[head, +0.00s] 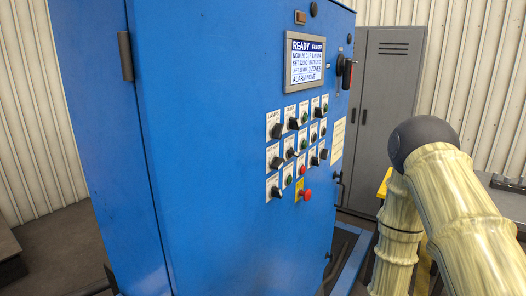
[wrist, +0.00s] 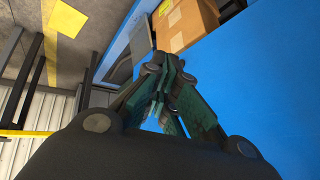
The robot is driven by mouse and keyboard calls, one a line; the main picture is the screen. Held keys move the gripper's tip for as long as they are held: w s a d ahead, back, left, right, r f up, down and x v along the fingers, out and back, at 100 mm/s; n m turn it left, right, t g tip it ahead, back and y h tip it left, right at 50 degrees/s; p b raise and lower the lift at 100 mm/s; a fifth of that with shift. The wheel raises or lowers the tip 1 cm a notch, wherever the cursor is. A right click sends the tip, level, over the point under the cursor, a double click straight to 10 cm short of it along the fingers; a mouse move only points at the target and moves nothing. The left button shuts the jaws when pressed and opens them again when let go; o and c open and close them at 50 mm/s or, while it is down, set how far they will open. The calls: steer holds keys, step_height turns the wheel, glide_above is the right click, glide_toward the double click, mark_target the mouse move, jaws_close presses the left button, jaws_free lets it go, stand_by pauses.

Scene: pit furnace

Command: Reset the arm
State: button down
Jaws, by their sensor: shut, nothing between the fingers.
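My arm (head: 445,205) shows at the right of the head view, with pale, ringed links and a dark rounded joint. My gripper (wrist: 168,65) is in the middle of the wrist view. Its fingers meet at the tips, and nothing shows between them. The gripper does not show in the head view. In the wrist view a blue surface (wrist: 265,75) fills the right side behind the fingers; I cannot tell how far it is from them.
A blue cabinet (head: 215,170) fills the middle of the head view, with a lit display (head: 305,62), several knobs and a red button (head: 307,194). A grey locker (head: 385,110) stands behind. The wrist view shows a cardboard box (wrist: 187,22), a yellow floor patch (wrist: 68,19) and dark posts.

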steer(key=s+f+n+g, duration=0.1)
steer(key=s+f+g, duration=0.2)
steer(key=s, duration=1.2)
steer(key=s+f+n+g+h+b, duration=0.1)
steer(key=s+f+g, duration=0.2)
steer(key=s+f, duration=0.4)
steer(key=s, duration=0.7)
steer(key=shift+s+a+f+g, duration=0.3)
steer(key=shift+s+f+g, duration=0.05)
steer(key=shift+s+g, duration=0.05)
